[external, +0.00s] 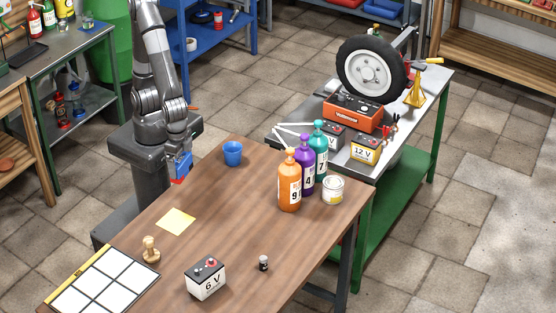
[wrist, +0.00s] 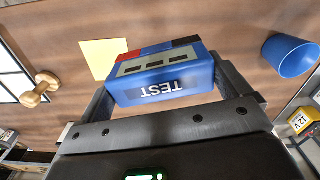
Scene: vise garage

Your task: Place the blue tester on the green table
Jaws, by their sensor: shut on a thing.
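The blue tester (wrist: 165,80), a blue box marked TEST with red and black parts on top, is held between the fingers of my gripper (wrist: 160,88) in the wrist view. In the external view the tester (external: 182,164) hangs from my gripper (external: 182,150) above the left edge of the brown wooden table. The green table (external: 385,195), with a grey top and green legs and shelf, stands to the right behind the wooden table. On it are a wheel (external: 371,68), an orange device (external: 353,113), a 12 V battery (external: 366,149) and a grey battery (external: 333,137).
The wooden table (external: 215,215) holds a blue cup (external: 233,153), a yellow note (external: 176,221), a 6 V battery (external: 206,278) and a paint can (external: 333,189). Tall pump bottles (external: 290,183) stand near the green table. A yellow jack stand (external: 415,88) is at that table's right.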

